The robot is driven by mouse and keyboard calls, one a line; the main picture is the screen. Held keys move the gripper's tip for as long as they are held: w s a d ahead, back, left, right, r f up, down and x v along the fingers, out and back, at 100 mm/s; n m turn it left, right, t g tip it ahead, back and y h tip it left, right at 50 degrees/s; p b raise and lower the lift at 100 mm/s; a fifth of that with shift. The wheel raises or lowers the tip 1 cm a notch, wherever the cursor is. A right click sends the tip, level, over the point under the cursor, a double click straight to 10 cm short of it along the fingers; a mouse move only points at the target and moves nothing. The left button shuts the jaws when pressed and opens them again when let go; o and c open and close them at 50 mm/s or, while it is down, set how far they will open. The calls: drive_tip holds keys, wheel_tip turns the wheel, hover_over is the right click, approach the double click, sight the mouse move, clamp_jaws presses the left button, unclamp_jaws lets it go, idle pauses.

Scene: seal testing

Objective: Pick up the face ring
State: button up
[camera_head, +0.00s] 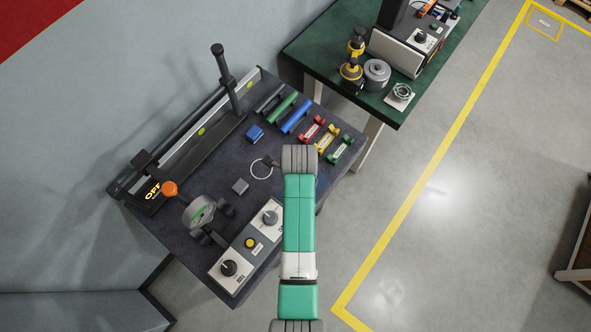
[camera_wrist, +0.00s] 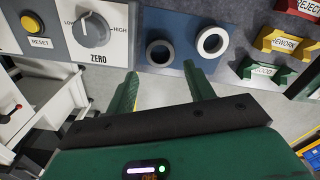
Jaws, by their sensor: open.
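In the wrist view my gripper (camera_wrist: 161,72) is open, its two green fingers apart with nothing between them. Beyond the fingertips a blue-grey plate (camera_wrist: 185,22) at the bench's edge bears two small rings. The left ring (camera_wrist: 149,52) is dark grey, and the right ring (camera_wrist: 203,41) is pale grey. The fingertips are apart from both rings; the left ring lies nearer the middle of the gap. I cannot tell which is the face ring. In the head view my arm covers this spot, and the gripper cannot be made out.
A green bench (camera_head: 340,35) stands behind.

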drive_tip(key=f, duration=0.6)
drive_tip(key=shift+s+d+f+b, duration=0.2)
drive_tip(key=shift+d+f+b, duration=0.05)
drive_tip(key=shift+d+b, duration=0.15)
drive_tip(key=shift+f, duration=0.4)
drive_tip(key=shift+w+a, duration=0.1)
drive_tip(key=shift+c, duration=0.4)
drive_tip(key=c, duration=0.7)
